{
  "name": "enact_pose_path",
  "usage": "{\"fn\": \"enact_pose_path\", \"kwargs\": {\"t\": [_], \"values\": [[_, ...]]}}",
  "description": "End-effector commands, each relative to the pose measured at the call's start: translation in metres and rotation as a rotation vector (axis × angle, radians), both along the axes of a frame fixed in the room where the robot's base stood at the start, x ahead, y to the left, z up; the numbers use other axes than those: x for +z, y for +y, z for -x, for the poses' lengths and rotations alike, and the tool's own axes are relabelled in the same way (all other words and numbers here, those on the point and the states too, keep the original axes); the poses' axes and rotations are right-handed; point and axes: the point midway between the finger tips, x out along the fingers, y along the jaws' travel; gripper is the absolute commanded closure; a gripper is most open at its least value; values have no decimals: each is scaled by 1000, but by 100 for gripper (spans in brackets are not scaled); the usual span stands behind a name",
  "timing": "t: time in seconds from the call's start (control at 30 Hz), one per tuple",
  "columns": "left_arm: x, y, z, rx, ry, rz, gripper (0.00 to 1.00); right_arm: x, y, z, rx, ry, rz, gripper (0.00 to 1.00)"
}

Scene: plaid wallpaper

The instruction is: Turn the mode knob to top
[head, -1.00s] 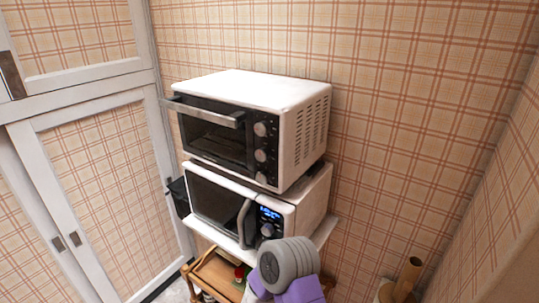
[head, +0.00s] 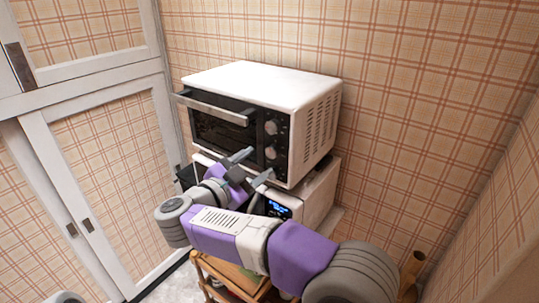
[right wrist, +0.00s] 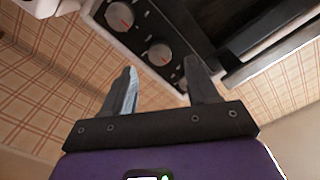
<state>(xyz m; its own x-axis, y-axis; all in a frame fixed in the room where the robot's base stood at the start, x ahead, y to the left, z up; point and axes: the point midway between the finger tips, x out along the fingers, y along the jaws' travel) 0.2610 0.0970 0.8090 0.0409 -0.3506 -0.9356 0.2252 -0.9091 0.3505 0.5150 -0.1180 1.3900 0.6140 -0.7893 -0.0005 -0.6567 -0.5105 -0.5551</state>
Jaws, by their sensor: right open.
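A white toaster oven (head: 270,82) with a dark front stands on the microwave. In the head view, its right panel shows a top knob (head: 271,128) and a middle knob (head: 270,152); a lower knob is hidden by my gripper. Which is the mode knob, I cannot tell. The right wrist view shows round grey knobs with red marks, one at upper left (right wrist: 120,15), one mid-panel (right wrist: 159,54), and another partly behind a finger. My right gripper (head: 252,167) is open and empty before the lower panel, its fingers (right wrist: 160,88) pointing at the knobs. My left gripper is out of view.
The oven's door handle (head: 213,107) juts out left of the knobs. The microwave (head: 318,197) below is largely hidden by my right arm. A wooden cart (head: 215,268) stands beneath. A white cabinet door (head: 112,185) is at left.

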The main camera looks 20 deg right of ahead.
Motion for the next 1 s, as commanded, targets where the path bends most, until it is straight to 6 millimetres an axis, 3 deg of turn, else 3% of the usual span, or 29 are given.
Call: {"fn": "enact_pose_path", "kwargs": {"t": [0.1,0.3,0.63,1.0], "values": [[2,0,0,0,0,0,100,0,-17,-12,-3,0,-1,41],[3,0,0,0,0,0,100,0,-34,-26,-1,-1,0,41],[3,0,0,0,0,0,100,0,-37,-29,1,0,0,41],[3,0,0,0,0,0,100,0,-37,-29,2,-1,1,96]]}}
